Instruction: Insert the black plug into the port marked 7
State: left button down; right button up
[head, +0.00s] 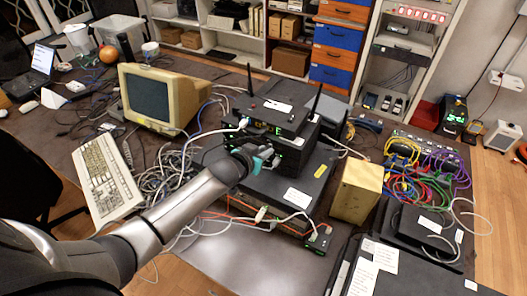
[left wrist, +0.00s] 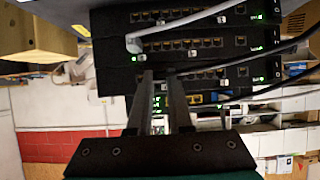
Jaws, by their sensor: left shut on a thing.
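My left gripper (head: 262,158) reaches the front of a stack of black network switches (head: 285,135). In the left wrist view its two fingers (left wrist: 160,78) are shut, with the tips close to the port rows of the switches (left wrist: 205,45). The black plug between the tips is dark and mostly hidden by the fingers. A black cable (left wrist: 270,54) runs from the right toward the tips. Whether the plug touches a port cannot be told. The port numbers are too small to read, so the port marked 7 cannot be picked out. My right gripper is out of view.
A pale plug with a grey cable (left wrist: 134,44) sits in a port left of the fingertips. A beige monitor (head: 160,98), a keyboard (head: 105,175) and tangled cables (head: 165,178) lie left of the stack. A tan box (head: 356,190) stands right of it.

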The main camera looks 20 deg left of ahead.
pick_arm(q)
jog(key=shift+w, duration=0.35)
dwell(0.5)
jog(key=c, duration=0.8)
grip_release()
jog(key=shift+o, duration=0.2)
jog(key=shift+s+r, duration=0.1)
jog(key=p+v, duration=0.1)
jog(key=v, duration=1.4)
